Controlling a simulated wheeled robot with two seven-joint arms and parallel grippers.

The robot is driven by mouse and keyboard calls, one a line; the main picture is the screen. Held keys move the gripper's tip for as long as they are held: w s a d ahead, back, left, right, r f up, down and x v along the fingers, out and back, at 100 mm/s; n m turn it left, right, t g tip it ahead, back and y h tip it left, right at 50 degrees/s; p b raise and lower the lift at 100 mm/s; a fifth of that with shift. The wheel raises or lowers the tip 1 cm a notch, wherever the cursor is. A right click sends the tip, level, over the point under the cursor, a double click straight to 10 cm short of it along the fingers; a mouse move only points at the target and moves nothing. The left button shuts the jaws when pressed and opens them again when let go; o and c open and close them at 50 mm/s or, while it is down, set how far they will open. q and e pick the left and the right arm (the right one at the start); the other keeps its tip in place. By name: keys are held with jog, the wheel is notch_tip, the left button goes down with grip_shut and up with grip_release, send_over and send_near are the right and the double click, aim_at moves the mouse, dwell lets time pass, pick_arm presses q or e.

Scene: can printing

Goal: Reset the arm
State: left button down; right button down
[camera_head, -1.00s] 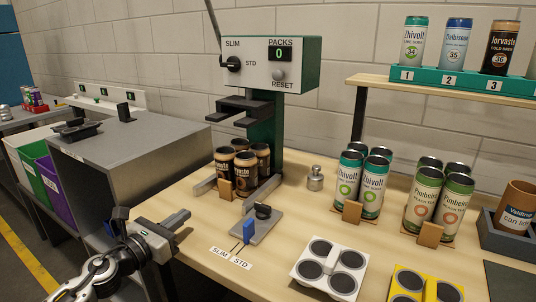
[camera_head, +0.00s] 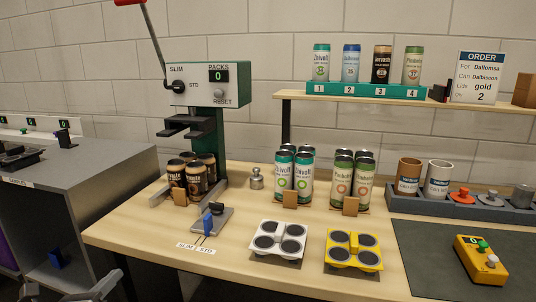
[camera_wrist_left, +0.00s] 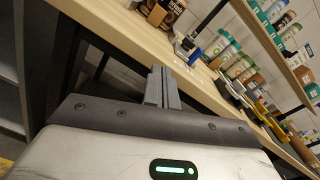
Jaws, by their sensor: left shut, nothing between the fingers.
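My left gripper (camera_wrist_left: 164,84) is shut and empty in the left wrist view, its grey fingers together beside the table's front edge. The fingers are hard to make out there. My right gripper is not in view.
A green press (camera_head: 222,98) with a red-tipped lever stands over several brown cans (camera_head: 198,182). A slide fixture (camera_head: 212,220), white carrier (camera_head: 278,240), yellow carrier (camera_head: 352,250) and can groups stand on the table. A grey cabinet (camera_head: 90,165) stands left.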

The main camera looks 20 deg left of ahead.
pick_arm(q)
jog(key=s+d+f+n+g+h, duration=0.1)
jog(key=s+d+f+n+g, duration=0.1)
jog(key=d+f+n, duration=0.3)
jog(key=s+d+f+n+g+h, duration=0.1)
jog(key=s+d+f+n, duration=0.3)
jog(key=d+n, duration=0.9)
jog(key=s+d+f+n+g+h, duration=0.2)
jog(key=s+d+f+n+g, duration=0.2)
jog(key=d+f+n, duration=0.3)
jog(key=d+n, duration=0.3)
jog(key=d, duration=0.1)
jog(key=shift+d+f, duration=0.2)
jog(key=shift+f, duration=0.05)
